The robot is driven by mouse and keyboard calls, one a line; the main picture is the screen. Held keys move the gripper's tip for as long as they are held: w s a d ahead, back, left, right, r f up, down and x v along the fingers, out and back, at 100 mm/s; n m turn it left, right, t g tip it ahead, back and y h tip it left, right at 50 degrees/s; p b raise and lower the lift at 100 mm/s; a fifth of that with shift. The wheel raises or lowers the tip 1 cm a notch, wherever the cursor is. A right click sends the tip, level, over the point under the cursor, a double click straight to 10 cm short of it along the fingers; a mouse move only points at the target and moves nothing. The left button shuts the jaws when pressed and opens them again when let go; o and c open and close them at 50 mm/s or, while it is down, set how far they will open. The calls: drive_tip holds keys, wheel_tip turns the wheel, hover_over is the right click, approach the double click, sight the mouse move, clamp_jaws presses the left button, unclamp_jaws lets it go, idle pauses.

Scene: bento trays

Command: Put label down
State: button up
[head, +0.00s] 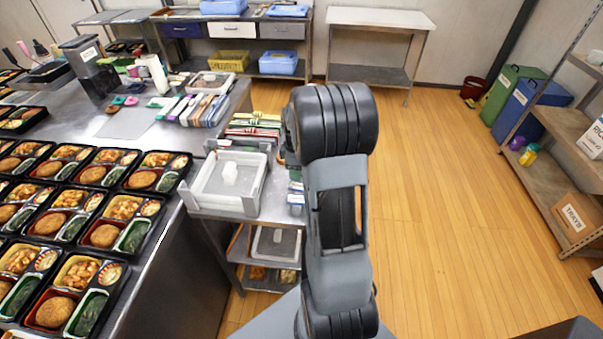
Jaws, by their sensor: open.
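My gripper is not seen in the head view; only my grey and black arm links show, standing upright in the middle. I cannot make out a label for certain. A small white object (231,174) sits in a shallow white tray (217,206) on the side cart; I cannot tell what it is. Many filled bento trays (98,260) lie in rows on the steel table (172,212) at the left. My arm hides part of the area right of the cart.
Colourful strip-like items (197,110) and a white-grey bin (208,83) stand at the table's far end. The cart (264,206) abuts the table. Green (508,92) and blue (526,108) bins and a shelf (553,190) stand at the right. The wooden floor (445,200) between is clear.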

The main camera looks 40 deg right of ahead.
drive_tip(key=shift+c, duration=0.4)
drive_tip(key=c, duration=0.6)
drive_tip(key=shift+o, duration=0.2)
